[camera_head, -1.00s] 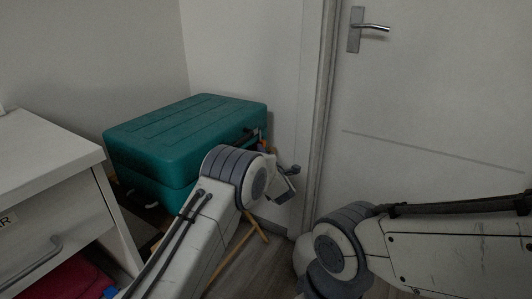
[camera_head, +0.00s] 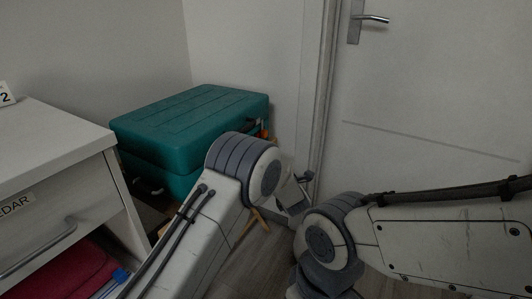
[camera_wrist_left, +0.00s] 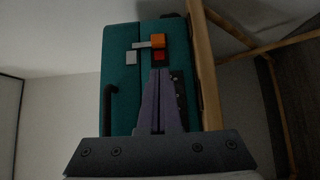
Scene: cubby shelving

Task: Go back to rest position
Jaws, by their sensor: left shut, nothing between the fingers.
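My left arm rises from the bottom of the head view, its grey-ringed joint in front of the teal case (camera_head: 185,120). The left gripper itself is mostly hidden behind that joint in the head view. In the left wrist view the purple fingers of my left gripper (camera_wrist_left: 158,74) lie close together, shut and empty, pointing toward the side of the teal case (camera_wrist_left: 122,75). My right arm enters from the right edge of the head view and bends down; its gripper is out of frame.
A white drawer cabinet (camera_head: 60,150) stands at the left, with a red cloth-like item (camera_head: 62,272) in the space below its drawer. The case rests on a wooden-legged stand (camera_head: 256,221). A white door (camera_head: 430,120) stands at the right. Dark floor (camera_head: 262,262) shows between my arms.

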